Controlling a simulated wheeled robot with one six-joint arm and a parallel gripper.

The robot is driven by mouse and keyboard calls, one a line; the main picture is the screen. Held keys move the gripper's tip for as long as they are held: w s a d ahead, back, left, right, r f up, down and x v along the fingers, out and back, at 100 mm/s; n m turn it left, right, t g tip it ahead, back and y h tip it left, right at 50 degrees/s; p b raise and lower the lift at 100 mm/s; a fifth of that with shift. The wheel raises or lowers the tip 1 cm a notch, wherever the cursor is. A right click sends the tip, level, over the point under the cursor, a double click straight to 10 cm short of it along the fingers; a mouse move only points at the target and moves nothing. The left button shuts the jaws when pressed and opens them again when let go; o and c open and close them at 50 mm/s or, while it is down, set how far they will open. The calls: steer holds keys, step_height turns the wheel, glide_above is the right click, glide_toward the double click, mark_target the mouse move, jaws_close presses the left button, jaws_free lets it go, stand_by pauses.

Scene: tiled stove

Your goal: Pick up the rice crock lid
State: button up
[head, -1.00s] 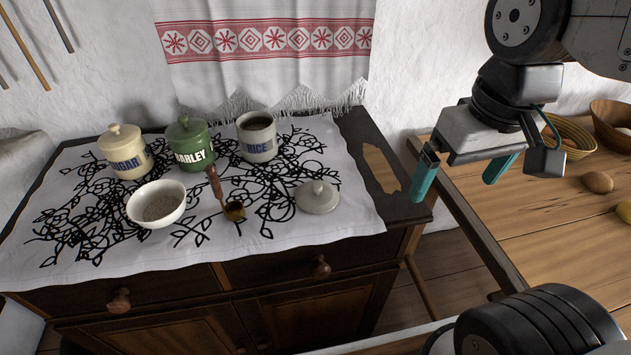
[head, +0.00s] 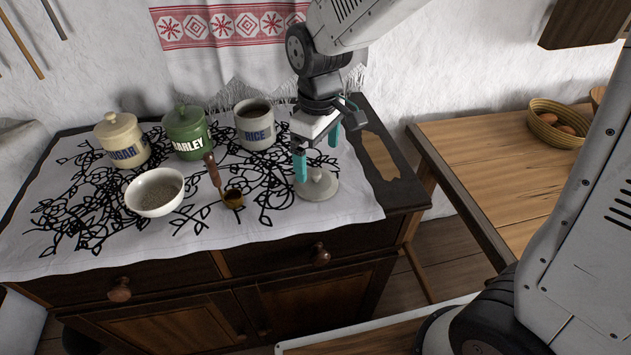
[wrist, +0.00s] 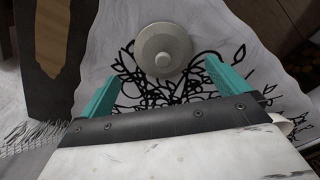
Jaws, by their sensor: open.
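The rice crock lid (head: 318,187) is a pale grey disc with a round knob, lying flat on the embroidered cloth at the right of the cabinet top. It also shows in the wrist view (wrist: 163,50), beyond my fingertips. The rice crock (head: 255,124) is grey with a blue RICE label and stands open, left of my gripper. My gripper (head: 317,160) is open and empty, pointing down over the lid. In the wrist view the lid sits between the lines of the two fingers (wrist: 160,85).
A lidded sugar crock (head: 123,142) and a green barley crock (head: 186,132) stand left of the rice crock. A white bowl (head: 154,208) and a wooden-handled scoop (head: 214,172) lie in front. A wooden table (head: 500,150) with a basket (head: 557,137) stands at right.

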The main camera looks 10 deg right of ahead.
mark_target(316, 173)
steer(key=f, duration=0.6)
steer(key=shift+a, duration=0.25)
steer(key=c, duration=0.8)
steer(key=shift+r, duration=0.15)
